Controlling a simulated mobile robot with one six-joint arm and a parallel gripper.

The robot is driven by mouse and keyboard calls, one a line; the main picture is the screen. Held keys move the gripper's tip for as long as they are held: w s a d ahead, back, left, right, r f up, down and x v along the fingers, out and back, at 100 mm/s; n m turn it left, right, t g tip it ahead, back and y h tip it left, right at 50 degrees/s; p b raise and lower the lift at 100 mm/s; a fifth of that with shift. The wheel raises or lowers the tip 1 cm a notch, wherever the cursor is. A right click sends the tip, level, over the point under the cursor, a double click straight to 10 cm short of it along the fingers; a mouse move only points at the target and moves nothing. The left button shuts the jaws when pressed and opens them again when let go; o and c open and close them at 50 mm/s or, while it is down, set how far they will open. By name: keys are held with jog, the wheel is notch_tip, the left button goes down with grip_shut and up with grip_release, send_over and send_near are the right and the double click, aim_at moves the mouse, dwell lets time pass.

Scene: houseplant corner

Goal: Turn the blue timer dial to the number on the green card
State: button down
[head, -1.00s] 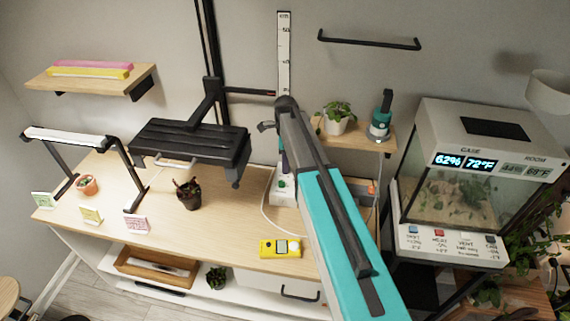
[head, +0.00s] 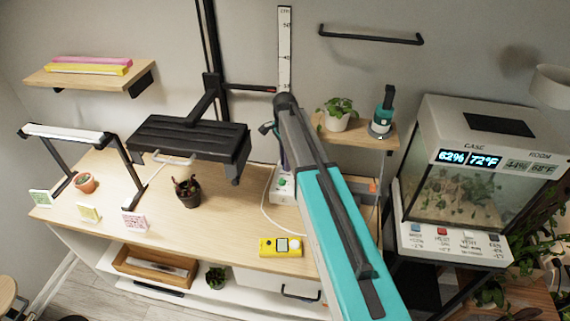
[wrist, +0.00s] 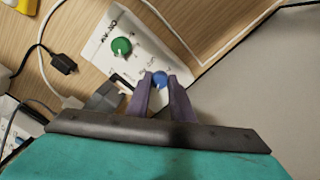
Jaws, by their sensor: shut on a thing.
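The blue timer dial (wrist: 160,78) is on the white control box (wrist: 108,52) in the wrist view, with a green dial (wrist: 121,46) up and left of it. My gripper (wrist: 160,84) has its two purple fingers on either side of the blue dial and is shut on it. The numbers around the dial are too small to read and partly hidden by the fingers. The box also shows at the back of the bench in the head view (head: 284,188), partly behind my arm. The green card (head: 40,198) stands at the bench's left end; its number is unreadable.
A yellow card (head: 88,212) and a pink card (head: 135,222) stand along the bench front. A yellow device (head: 280,247) lies near the front edge. A dark plant pot (head: 188,194) is mid-bench. A white cable runs beside the box. A glass case (head: 463,190) stands at right.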

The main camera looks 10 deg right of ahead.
jog(key=n+b, duration=0.2)
jog(key=n, duration=0.4)
jog(key=shift+n, duration=0.3)
jog(key=n+b, duration=0.1)
jog(key=n, duration=0.5)
jog(key=shift+r+n+t, duration=0.1)
jog(key=shift+n+t, duration=0.2)
jog(key=c, duration=1.6)
grip_release()
jog(key=shift+o, duration=0.2)
notch_tip(320, 180, up, 14)
jog(key=b, duration=0.3)
jog(key=shift+a, duration=0.3)
